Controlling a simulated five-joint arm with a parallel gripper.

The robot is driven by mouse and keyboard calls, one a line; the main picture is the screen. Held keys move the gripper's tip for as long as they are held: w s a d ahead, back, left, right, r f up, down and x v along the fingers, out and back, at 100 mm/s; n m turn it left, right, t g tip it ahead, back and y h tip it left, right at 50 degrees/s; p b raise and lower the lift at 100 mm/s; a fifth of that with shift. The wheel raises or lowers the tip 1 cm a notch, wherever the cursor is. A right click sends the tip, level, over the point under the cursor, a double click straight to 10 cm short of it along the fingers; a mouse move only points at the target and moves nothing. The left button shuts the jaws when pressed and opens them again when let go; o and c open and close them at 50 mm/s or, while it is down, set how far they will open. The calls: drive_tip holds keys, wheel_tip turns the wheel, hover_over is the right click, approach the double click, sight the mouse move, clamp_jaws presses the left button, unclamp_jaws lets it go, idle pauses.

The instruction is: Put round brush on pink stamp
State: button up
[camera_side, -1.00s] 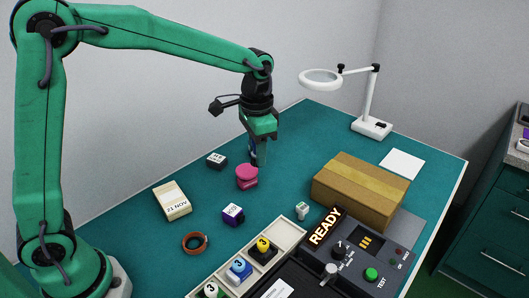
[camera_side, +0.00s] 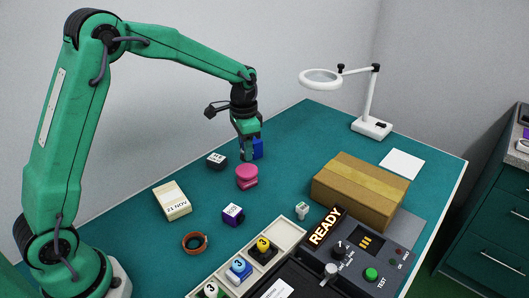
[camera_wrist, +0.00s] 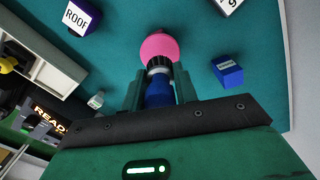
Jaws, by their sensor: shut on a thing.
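The pink stamp (camera_side: 247,176) stands on the teal table in the side view, just below and in front of my gripper (camera_side: 246,155). In the wrist view the stamp's round pink top (camera_wrist: 159,45) lies just beyond the fingertips. My gripper (camera_wrist: 158,92) is shut on the round brush (camera_wrist: 158,94), which shows a blue body and a dark ribbed end pointing toward the stamp. In the side view the brush is mostly hidden by the fingers. I cannot tell whether the brush and stamp touch.
A blue block (camera_side: 257,148) stands just right of my gripper. A black block (camera_side: 216,160) lies to the left, and a purple-and-white block (camera_side: 232,213) in front. A cardboard box (camera_side: 361,190) and a magnifier lamp (camera_side: 371,126) are to the right.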

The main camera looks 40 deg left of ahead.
drive_tip(key=shift+f, duration=2)
drive_tip(key=shift+f, duration=0.15)
drive_tip(key=o, duration=1)
wheel_tip(320, 180, up, 12)
drive_tip(key=shift+r, duration=0.2)
